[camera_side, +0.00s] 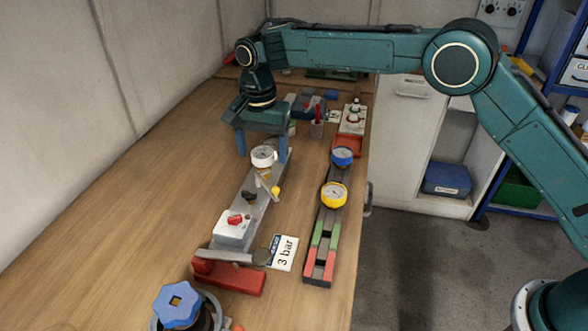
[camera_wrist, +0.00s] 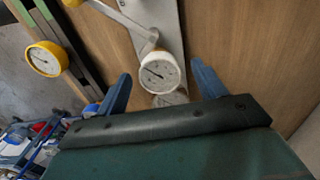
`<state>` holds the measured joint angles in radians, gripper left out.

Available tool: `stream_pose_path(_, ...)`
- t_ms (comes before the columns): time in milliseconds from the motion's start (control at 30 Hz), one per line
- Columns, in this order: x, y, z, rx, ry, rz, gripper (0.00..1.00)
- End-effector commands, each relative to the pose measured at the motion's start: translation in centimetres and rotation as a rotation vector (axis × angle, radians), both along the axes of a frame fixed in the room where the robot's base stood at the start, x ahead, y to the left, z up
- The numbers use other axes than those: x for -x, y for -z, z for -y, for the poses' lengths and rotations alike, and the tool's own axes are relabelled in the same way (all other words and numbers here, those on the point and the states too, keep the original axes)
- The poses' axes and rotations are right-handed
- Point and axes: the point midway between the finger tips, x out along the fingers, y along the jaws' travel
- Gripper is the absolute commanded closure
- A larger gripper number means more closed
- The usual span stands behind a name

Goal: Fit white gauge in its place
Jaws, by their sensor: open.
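The white gauge (camera_side: 264,156) stands at the far end of a grey metal plate (camera_side: 257,205), on a brass-coloured fitting. In the wrist view the white gauge (camera_wrist: 160,73) shows its round dial between the two blue fingers. My gripper (camera_side: 262,158) is open, pointing down, with one finger on each side of the gauge. In the wrist view a gap shows between each fingertip of my gripper (camera_wrist: 160,82) and the gauge. Whether the gauge is fully seated in the fitting cannot be told.
A dark rack (camera_side: 310,270) to the right holds a yellow gauge (camera_side: 333,195) and a blue gauge (camera_side: 342,156). A "3 bar" card (camera_side: 284,252), a red stand (camera_side: 230,277) and a blue handwheel (camera_side: 177,304) are nearer. The table's left side is clear.

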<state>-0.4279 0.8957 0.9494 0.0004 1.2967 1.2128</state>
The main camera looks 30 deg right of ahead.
Motion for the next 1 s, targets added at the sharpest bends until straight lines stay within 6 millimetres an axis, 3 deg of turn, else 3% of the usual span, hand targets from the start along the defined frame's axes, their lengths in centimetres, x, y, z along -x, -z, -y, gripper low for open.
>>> stream_pose_path(267, 0.0, -1.2, 0.0, -0.001, 0.000, 0.002, 0.30)
stream_pose_path(800, -0.1, -8.6, 0.0, -0.002, 0.000, 0.004, 0.30)
stream_pose_path(1000, -0.1, -10.5, 0.0, -0.001, 0.000, 0.002, 0.30)
